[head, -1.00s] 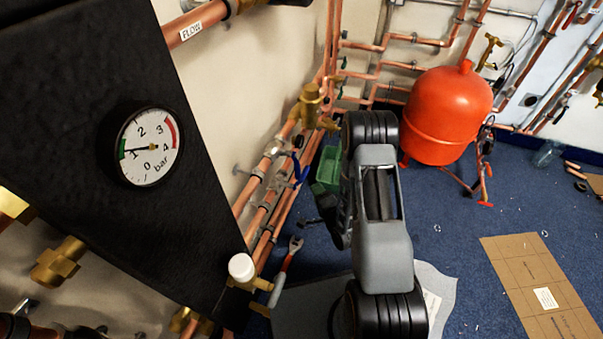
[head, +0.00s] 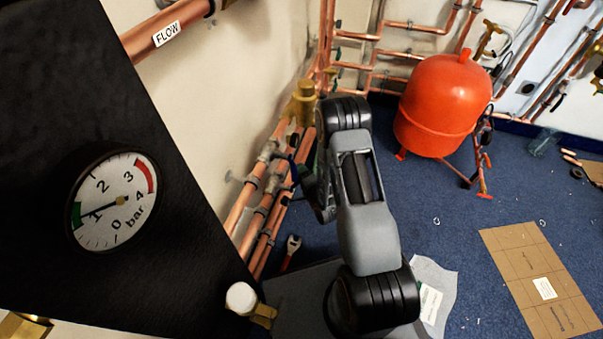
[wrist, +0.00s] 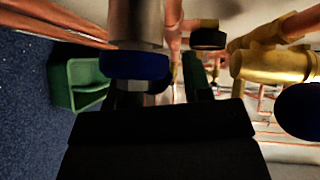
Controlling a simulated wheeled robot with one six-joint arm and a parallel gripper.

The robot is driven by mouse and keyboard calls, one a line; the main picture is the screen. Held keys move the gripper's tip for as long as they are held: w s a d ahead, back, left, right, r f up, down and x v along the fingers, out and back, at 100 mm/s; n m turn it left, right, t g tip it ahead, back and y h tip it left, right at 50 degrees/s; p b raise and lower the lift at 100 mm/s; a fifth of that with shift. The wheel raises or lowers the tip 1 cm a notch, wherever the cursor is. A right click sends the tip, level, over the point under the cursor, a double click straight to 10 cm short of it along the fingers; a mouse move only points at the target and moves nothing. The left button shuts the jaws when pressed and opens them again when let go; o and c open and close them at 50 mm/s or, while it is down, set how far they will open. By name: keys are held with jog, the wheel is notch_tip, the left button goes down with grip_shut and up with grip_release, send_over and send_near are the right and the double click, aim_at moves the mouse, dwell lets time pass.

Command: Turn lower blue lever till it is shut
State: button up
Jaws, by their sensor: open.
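In the wrist view a blue lever (wrist: 135,65) hangs in front of a grey pipe fitting, close before my gripper (wrist: 165,88). A second dark blue handle (wrist: 302,110) is at the right edge, beside a brass valve body (wrist: 272,66). Which handle is the lower lever, I cannot tell for sure. In the head view my gripper (head: 308,188) is low beside the wall pipes, and the lever there is mostly hidden by it. My gripper is open; its dark fingers are hard to make out, and whether they touch the lever is unclear.
Copper pipes (head: 254,182) run along the wall at the gripper's left. A black panel with a pressure gauge (head: 112,201) fills the left foreground. A red vessel (head: 443,105) stands at the back right. A green box (wrist: 88,82) lies left in the wrist view.

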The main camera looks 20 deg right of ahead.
jog(key=shift+c, duration=0.3)
grip_shut()
